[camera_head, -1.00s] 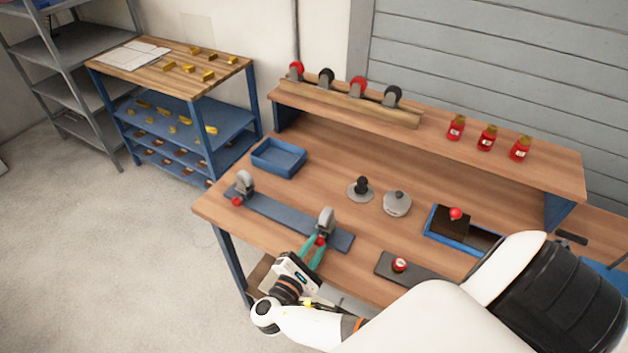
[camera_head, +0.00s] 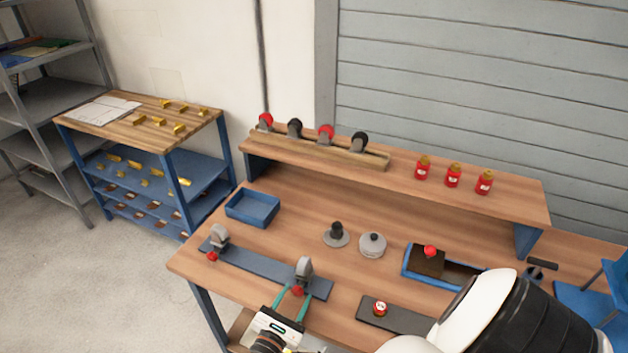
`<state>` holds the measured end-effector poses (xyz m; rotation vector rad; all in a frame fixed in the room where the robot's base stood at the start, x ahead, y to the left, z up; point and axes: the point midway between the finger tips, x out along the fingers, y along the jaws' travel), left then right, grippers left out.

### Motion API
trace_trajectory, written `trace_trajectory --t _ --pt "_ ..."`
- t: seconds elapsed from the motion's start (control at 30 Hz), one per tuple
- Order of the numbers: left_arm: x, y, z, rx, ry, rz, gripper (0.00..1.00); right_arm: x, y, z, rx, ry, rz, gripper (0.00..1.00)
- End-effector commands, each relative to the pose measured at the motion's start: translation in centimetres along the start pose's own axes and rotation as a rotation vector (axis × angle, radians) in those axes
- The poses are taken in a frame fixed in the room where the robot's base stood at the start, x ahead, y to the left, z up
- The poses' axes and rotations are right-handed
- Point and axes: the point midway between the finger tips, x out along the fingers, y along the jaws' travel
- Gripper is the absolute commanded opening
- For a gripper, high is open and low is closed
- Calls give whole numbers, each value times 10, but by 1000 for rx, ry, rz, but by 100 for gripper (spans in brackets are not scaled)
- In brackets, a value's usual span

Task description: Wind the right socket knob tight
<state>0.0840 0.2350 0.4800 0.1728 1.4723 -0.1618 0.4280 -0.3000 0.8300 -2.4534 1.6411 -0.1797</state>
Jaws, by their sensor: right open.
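The blue-grey bar (camera_head: 258,266) lies along the front left of the bench and carries two grey sockets with red knobs. The right socket (camera_head: 304,267) stands near the bar's right end, with its red knob (camera_head: 297,290) on the front side. The left socket (camera_head: 220,236) has its own red knob (camera_head: 212,256). My right gripper (camera_head: 291,302) reaches up from the lower edge, its two green fingers open and spread on either side of the right knob. Whether the fingers touch the knob cannot be told. My left gripper is out of view.
A blue tray (camera_head: 252,208) stands behind the bar. A dark plate with a red button (camera_head: 380,308) lies to the right, near my arm. Round grey fixtures (camera_head: 372,245) and a blue box (camera_head: 436,266) stand mid-bench. A raised shelf (camera_head: 400,177) runs along the back.

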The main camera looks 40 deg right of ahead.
Motion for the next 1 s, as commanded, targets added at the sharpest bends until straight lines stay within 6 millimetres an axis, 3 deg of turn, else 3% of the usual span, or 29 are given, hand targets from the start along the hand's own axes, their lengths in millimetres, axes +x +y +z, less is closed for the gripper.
trace_trajectory --t 0.07,0.67,1.0 --pt "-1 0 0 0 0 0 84 1 -1 -1 -115 4 -1 48" --pt "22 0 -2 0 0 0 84 -125 -1 2 -94 -3 -2 48" --pt "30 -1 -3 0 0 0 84 -106 24 67 -110 -179 -6 48"
